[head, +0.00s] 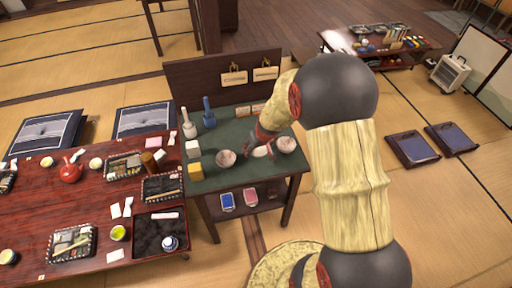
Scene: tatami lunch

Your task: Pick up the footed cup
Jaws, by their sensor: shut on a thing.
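My gripper (262,143) reaches down over the green-topped stand (215,135), between two pale speckled bowls, one on the left (226,158) and one on the right (287,145). It is shut on a small whitish thing that looks like the footed cup (261,152). Most of the cup is hidden by the fingers, so its foot does not show clearly. I cannot tell whether it touches the stand top or is held just above it.
A dark back panel (215,85) rises behind. A crowded red low table (40,215) adjoins on the left.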

